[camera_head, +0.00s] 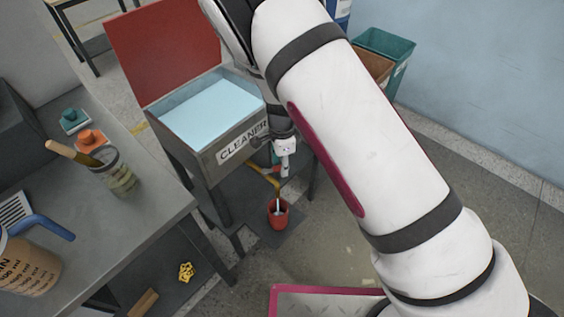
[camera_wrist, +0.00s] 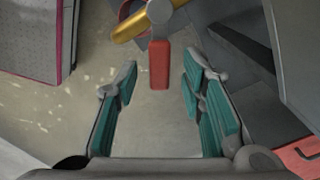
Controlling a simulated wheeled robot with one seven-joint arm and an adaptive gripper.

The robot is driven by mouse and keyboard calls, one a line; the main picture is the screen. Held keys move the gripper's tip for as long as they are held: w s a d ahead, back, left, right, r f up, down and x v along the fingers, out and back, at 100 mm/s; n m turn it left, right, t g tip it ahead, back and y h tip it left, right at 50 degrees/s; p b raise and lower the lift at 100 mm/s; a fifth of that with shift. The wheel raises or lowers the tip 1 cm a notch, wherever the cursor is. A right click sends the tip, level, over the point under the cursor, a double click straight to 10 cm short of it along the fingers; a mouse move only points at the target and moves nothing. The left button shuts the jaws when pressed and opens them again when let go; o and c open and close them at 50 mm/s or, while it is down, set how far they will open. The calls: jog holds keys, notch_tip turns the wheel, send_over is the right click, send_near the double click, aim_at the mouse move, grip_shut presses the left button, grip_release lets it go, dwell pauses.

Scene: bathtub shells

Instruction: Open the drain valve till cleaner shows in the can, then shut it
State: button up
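The parts washer tank (camera_head: 203,173) labelled CLEANER holds pale blue liquid, its red lid (camera_head: 160,45) raised. A yellow drain pipe (camera_head: 266,178) runs below it toward a red can (camera_head: 278,216) on the floor. Cleaner in the can cannot be made out. In the wrist view the drain valve's red lever (camera_wrist: 159,66) hangs from a grey hub in front of the yellow pipe (camera_wrist: 133,28). My gripper (camera_wrist: 160,75) is open, its teal-padded fingers apart on either side of the lever's lower end, touching nothing I can see. It is small beside the tank in the head view (camera_head: 284,150).
A grey workbench (camera_head: 120,215) at left carries a jar with a brush (camera_head: 117,172), a mug and small orange and teal items. A teal bin (camera_head: 385,50) stands by the wall. The tank's legs stand close to my gripper.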

grip_shut()
jog(key=shift+w, duration=0.15)
jog(key=shift+w+a+n+b, duration=0.3)
jog(key=shift+w+n+b, duration=0.05)
jog(key=shift+n, duration=0.7)
jog(key=shift+w+a+n+b, duration=0.3)
jog(key=shift+w+n, duration=0.05)
jog(key=shift+n, duration=0.75)
jog(key=shift+w+a+n+b, duration=0.3)
jog(key=shift+w+n+b, duration=0.05)
jog(key=shift+n, duration=0.7)
grip_release()
